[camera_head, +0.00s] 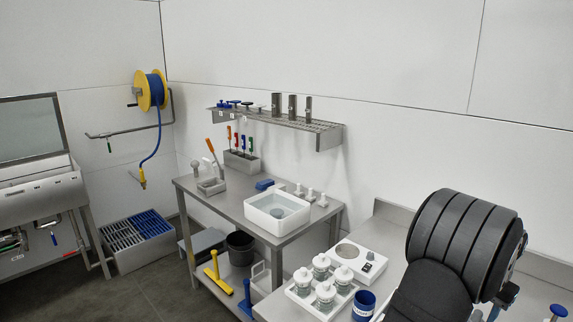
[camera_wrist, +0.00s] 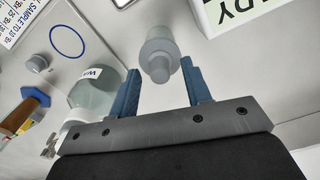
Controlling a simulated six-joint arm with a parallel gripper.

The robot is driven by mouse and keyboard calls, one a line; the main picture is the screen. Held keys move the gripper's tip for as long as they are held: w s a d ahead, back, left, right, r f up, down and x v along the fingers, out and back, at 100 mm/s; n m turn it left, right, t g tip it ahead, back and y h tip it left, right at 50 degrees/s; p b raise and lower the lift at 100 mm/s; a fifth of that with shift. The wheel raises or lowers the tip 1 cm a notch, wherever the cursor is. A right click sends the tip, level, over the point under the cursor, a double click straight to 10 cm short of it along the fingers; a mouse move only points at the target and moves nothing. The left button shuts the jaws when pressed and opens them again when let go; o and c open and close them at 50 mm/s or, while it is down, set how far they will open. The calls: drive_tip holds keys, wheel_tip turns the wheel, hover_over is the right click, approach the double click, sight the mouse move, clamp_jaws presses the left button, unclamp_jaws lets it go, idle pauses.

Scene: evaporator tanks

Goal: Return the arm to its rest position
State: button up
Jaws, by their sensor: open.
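My arm (camera_head: 465,245) is bent at the right of the head view, its dark segmented housing high over the right-hand bench. My gripper (camera_wrist: 160,66) shows in the wrist view with its two blue fingers apart. A pale grey stepped cylindrical piece (camera_wrist: 158,48) shows between and beyond the fingertips; the fingers do not appear closed on it. In the head view part of a blue finger (camera_head: 508,294) seems to show beside the arm; the rest is hidden behind the arm.
A bottle (camera_wrist: 90,92) labelled "WA…" stands left of the fingers. A white box (camera_wrist: 245,14) is at upper right. White-capped jars (camera_head: 325,292), a blue cup (camera_head: 364,305) and a white device (camera_head: 352,262) stand left of my arm. A white basin (camera_head: 278,214) sits on the neighbouring table.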

wheel_tip(320, 180, up, 16)
wheel_tip(320, 180, down, 17)
drive_tip(key=shift+r, duration=0.1)
wheel_tip(320, 180, up, 10)
drive_tip(key=w+a+f, duration=0.2)
drive_tip(key=a+f, duration=0.1)
drive_tip(key=a, duration=1.9)
drive_tip(key=shift+w+a+f, duration=0.15)
drive_tip(key=shift+w+f, duration=0.05)
